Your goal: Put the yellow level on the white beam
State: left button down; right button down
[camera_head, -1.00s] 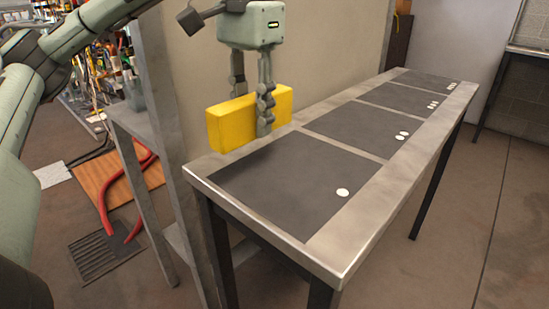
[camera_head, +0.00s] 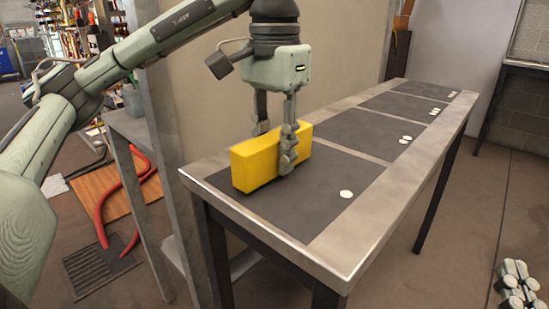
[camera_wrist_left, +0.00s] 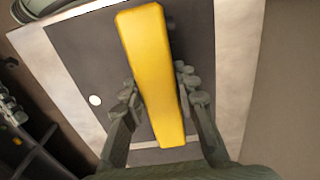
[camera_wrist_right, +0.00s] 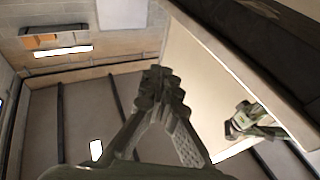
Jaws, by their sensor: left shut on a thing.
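The yellow level (camera_head: 256,162) is a long yellow block over the nearest dark panel, the one with a single white dot. My left gripper (camera_head: 276,150) comes down from above and is shut across the block's sides. In the left wrist view the level (camera_wrist_left: 152,65) runs lengthwise between the two fingers. I cannot tell whether its underside touches the panel. My right gripper (camera_head: 515,284) shows at the lower right corner of the head view. In the right wrist view its fingers (camera_wrist_right: 162,85) are together and empty. I cannot make out a white beam in these views.
The metal-edged table (camera_head: 330,245) carries a row of dark panels with white dots; the farther panels (camera_head: 350,134) are clear. A wall panel (camera_head: 340,50) stands along its back side. A grey shelf frame (camera_head: 150,190) and red hoses (camera_head: 125,195) are at the left.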

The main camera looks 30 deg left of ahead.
pick_arm(q)
jog(key=shift+f, duration=0.2)
pick_arm(e)
jog(key=shift+s+a+r+t, duration=0.1)
jog(key=shift+s+r+t, duration=0.2)
jog(key=shift+r, duration=0.3)
pick_arm(q)
jog(key=shift+f, duration=0.15)
jog(key=c, duration=1.2)
grip_release()
pick_arm(e)
jog(key=shift+r, duration=0.2)
